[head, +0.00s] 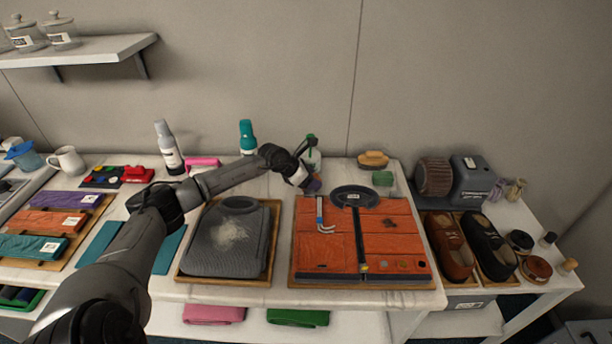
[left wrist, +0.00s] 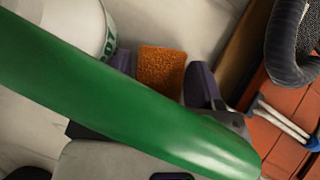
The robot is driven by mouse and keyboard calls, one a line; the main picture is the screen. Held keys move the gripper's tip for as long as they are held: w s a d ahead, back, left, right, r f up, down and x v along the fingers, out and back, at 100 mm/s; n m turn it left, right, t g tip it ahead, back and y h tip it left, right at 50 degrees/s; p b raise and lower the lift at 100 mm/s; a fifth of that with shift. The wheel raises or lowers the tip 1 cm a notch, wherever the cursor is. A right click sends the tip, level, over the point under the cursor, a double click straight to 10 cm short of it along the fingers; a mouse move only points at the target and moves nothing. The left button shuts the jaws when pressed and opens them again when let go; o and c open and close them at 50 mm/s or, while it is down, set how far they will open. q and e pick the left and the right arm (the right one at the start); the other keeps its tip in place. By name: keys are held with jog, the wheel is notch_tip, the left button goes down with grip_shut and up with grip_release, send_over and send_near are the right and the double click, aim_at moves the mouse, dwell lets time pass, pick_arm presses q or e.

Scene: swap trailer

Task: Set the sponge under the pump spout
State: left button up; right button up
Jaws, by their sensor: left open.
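The orange sponge (left wrist: 160,72) lies on the white table top in the left wrist view, between the two dark purple fingertips of my left gripper (head: 311,186). The fingers are open, and I cannot tell whether they touch it. The green pump spout (left wrist: 130,105) crosses the left wrist view close to the camera and hides part of the gripper. In the head view the white pump bottle with its green top (head: 311,150) stands just behind my left gripper. The sponge is hidden there by the gripper. My right gripper is not in view.
An orange mat with a black bag strap (head: 310,255) lies in front of the gripper. A wooden brush (head: 373,159) and a green block (head: 383,178) are to the right. A teal-capped bottle (head: 248,138) and a pink cloth (head: 203,163) stand and lie to the left.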

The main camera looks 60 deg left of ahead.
pick_arm(q)
jog(key=b+v, duration=0.1)
jog(key=v, duration=0.4)
jog(key=shift+s+a, duration=0.15)
jog(key=shift+s, duration=0.15)
jog(key=shift+s+r, duration=0.2)
jog(key=shift+r, duration=0.2)
jog(key=shift+s+r+p, duration=0.15)
jog(key=shift+r+p, duration=0.2)
jog(key=shift+p+v, duration=1)
jog(key=shift+p, duration=0.1)
jog(key=shift+p+v, duration=1.5)
jog(key=shift+v, duration=0.05)
jog(key=shift+s, duration=0.1)
